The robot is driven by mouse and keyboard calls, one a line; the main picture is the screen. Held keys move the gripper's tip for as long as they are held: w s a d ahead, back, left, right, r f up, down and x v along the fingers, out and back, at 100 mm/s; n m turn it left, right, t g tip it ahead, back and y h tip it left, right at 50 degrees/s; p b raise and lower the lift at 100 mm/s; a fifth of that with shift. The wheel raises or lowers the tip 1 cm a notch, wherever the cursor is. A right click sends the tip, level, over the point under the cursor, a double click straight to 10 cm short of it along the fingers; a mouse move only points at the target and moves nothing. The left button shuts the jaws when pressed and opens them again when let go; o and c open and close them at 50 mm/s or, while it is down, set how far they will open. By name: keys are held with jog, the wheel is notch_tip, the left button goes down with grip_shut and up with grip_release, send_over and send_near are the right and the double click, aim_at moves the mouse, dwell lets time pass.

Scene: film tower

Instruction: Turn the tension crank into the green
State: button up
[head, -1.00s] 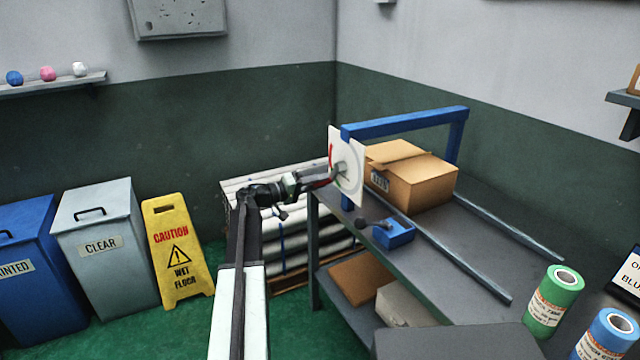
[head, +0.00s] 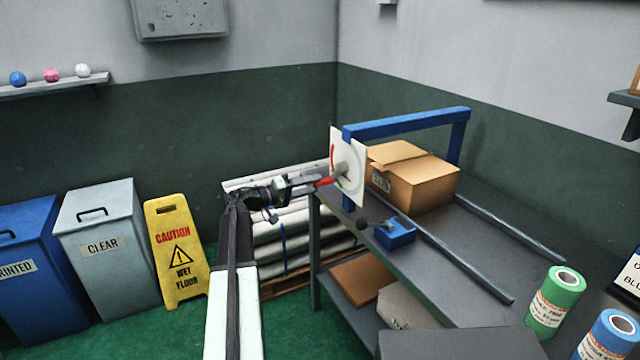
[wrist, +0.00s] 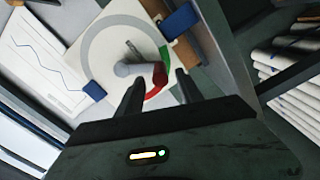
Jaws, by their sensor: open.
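The tension dial is a white plate (head: 356,190) on the blue frame, with a grey ring and red and green arcs; the plate also shows in the wrist view (wrist: 100,62). The crank (wrist: 125,69) has a grey hub and a red knob (wrist: 160,74). A thin grey pointer (wrist: 132,48) lies on the dial face. My gripper (wrist: 159,80) is open, with the red knob seen between its fingertips. I cannot tell whether either finger touches it. In the head view my gripper (head: 312,182) is left of the plate, by the red knob.
The blue frame (head: 405,123) stands on a grey table (head: 450,235) with a cardboard box (head: 415,178) and a small blue block (head: 396,234). Below my gripper are stacked white rolls (head: 290,240). A yellow caution sign (head: 178,250) and bins stand left.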

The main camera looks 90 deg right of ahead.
jog(key=v, duration=0.4)
dwell(0.3)
